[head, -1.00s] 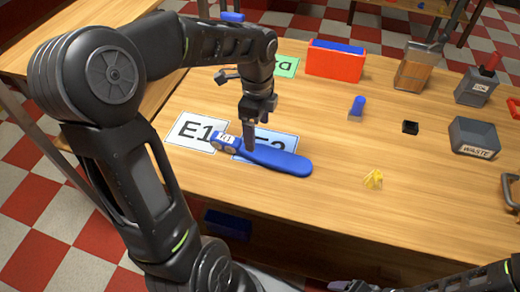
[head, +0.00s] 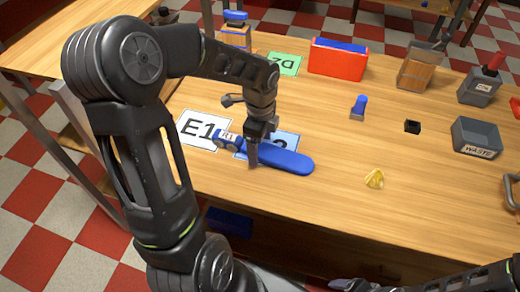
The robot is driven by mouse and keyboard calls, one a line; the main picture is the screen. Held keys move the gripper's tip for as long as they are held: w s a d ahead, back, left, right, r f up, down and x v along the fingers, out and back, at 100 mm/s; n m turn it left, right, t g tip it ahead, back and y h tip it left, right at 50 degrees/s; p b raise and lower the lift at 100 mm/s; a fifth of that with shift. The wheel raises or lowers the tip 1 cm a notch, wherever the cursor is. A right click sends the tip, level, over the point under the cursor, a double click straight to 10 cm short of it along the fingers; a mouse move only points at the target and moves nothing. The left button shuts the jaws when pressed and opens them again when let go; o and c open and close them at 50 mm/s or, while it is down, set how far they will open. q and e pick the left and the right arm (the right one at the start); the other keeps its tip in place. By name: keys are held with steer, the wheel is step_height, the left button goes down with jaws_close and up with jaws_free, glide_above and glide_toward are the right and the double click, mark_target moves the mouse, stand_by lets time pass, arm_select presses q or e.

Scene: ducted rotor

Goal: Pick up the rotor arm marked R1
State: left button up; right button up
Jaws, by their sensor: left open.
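The blue rotor arm marked R1 (head: 288,162) lies flat on the table. Its end with the R1 label is at the left, over the edge of the E1 card (head: 196,130), and its body crosses the light blue card (head: 287,139). My left gripper (head: 254,160) points down at the rotor arm, between its label and its rounded right end. It is open, and one finger hides part of the arm's near side. I cannot tell whether the fingers straddle it. My right gripper is not clearly visible; only dark parts of my right arm show at the bottom right.
Behind stand a green D2 card (head: 285,64), a red box (head: 338,60) and a wooden container (head: 417,66).

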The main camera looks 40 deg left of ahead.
arm_select(q)
steer(key=shift+f, duration=0.25)
stand_by(0.4)
jaws_close()
stand_by(0.8)
